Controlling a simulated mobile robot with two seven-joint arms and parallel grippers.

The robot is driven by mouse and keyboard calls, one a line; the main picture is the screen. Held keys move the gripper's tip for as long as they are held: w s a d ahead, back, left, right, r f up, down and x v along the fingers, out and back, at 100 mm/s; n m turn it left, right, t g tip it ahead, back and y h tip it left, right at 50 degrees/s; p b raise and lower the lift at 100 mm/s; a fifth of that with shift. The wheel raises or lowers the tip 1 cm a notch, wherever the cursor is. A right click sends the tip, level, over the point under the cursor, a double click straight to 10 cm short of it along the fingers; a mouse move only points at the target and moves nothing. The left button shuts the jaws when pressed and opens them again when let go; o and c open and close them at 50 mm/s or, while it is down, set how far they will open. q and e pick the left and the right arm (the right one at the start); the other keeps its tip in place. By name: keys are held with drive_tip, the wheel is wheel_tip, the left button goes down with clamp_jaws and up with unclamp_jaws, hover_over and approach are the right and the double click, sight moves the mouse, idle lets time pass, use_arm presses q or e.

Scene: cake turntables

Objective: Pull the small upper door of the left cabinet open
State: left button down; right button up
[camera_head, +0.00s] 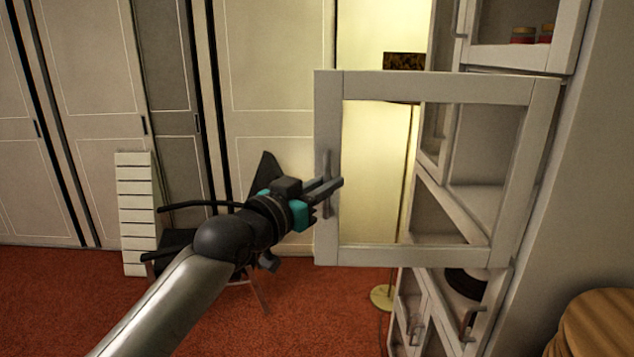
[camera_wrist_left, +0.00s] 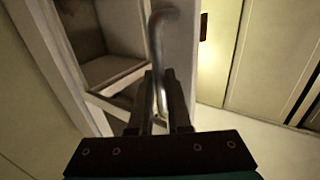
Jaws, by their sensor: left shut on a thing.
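The small upper door (camera_head: 336,88) is a pale frame with a see-through middle. It stands swung out from the white cabinet (camera_head: 478,190), which shows behind it on the right. Its bar handle (camera_head: 327,170) is on the door's left upright. My left gripper (camera_head: 328,188) is shut on the handle. In the left wrist view the curved metal handle (camera_wrist_left: 157,45) runs down between the two fingers (camera_wrist_left: 160,100), beside the door's frame (camera_wrist_left: 180,55). The cabinet's open shelves (camera_wrist_left: 112,68) show at the upper left there. My right gripper is in neither view.
Another glazed door (camera_head: 525,58) is above, with red-lidded jars (camera_head: 523,35) behind it. A floor lamp (camera_head: 382,297) stands behind the open door. Tall wardrobes (camera_head: 90,80) line the back wall. A round wooden piece (camera_head: 605,325) is at the lower right. Red carpet (camera_head: 330,320) covers the floor.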

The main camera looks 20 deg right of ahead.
use_arm(q)
drive_tip(key=shift+s, duration=0.2)
drive_tip(key=c, duration=0.9)
unclamp_jaws()
drive_tip(key=shift+a, duration=0.1)
drive_tip(key=b+v, duration=0.3)
drive_tip(key=v, duration=1.2)
